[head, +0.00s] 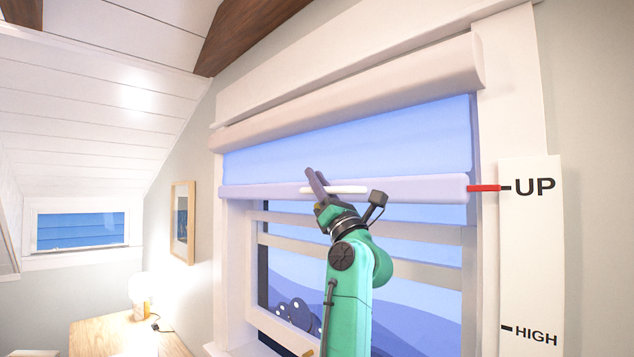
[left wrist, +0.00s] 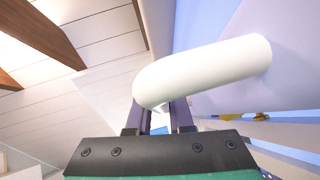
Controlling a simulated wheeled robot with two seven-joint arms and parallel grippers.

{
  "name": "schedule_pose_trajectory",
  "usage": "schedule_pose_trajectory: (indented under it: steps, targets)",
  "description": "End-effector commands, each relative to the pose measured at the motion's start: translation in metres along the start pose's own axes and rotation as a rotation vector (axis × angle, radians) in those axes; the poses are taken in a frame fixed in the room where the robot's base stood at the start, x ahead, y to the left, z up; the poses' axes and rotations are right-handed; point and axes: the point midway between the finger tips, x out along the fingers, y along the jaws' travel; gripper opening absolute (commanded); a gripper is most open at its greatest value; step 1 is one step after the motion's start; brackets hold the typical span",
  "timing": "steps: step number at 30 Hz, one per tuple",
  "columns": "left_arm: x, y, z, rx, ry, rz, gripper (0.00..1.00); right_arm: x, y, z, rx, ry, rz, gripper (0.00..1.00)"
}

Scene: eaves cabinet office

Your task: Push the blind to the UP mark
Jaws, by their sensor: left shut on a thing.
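The blind (head: 350,145) is a blue sheet hanging from a white roller casing at the top of the window. Its pale bottom bar (head: 420,188) carries a white handle (head: 346,189). A red pointer (head: 483,188) at the bar's right end is level with the UP mark (head: 534,187) on the white scale board. My left gripper (head: 317,184) is shut on the handle. In the left wrist view the white handle (left wrist: 205,70) passes at the fingertips (left wrist: 160,105), which partly hide behind it. My right gripper is not in view.
The scale board (head: 530,260) also has a HIGH mark (head: 535,336) lower down. The window frame (head: 488,110) stands around the blind. A wooden desk (head: 120,335) with a lit lamp (head: 140,292) is at the lower left. A framed picture (head: 182,222) hangs on the wall.

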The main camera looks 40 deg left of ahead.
Motion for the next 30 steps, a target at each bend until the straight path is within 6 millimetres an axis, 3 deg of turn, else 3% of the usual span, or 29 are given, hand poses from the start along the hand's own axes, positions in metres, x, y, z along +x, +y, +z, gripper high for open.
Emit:
schedule_pose_trajectory:
  steps: [1, 2, 4, 13, 16, 20, 25, 30]
  targets:
    - [0.003, 0.005, 0.007, -0.006, -0.013, 0.007, 0.0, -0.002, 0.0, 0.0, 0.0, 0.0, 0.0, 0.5]
    - [0.003, 0.005, 0.007, -0.006, -0.014, 0.007, 0.24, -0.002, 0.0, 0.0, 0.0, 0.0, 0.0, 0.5]
    - [0.003, 0.005, 0.006, -0.005, -0.012, 0.007, 0.5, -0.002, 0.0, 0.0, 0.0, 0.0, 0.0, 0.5]
    - [0.001, 0.002, 0.004, -0.003, -0.007, 0.004, 0.5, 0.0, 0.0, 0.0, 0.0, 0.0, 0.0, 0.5]
    - [-0.009, 0.001, 0.001, -0.004, -0.007, 0.002, 0.5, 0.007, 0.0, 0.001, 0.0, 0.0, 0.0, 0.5]
    - [-0.039, -0.001, -0.003, -0.005, -0.006, 0.001, 0.5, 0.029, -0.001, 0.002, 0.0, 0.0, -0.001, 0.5]
    - [-0.093, -0.001, -0.004, -0.007, -0.007, 0.0, 0.5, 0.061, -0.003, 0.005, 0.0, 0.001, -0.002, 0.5]
    - [-0.132, 0.0, -0.001, -0.005, -0.009, 0.003, 0.5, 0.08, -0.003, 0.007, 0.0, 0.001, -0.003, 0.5]
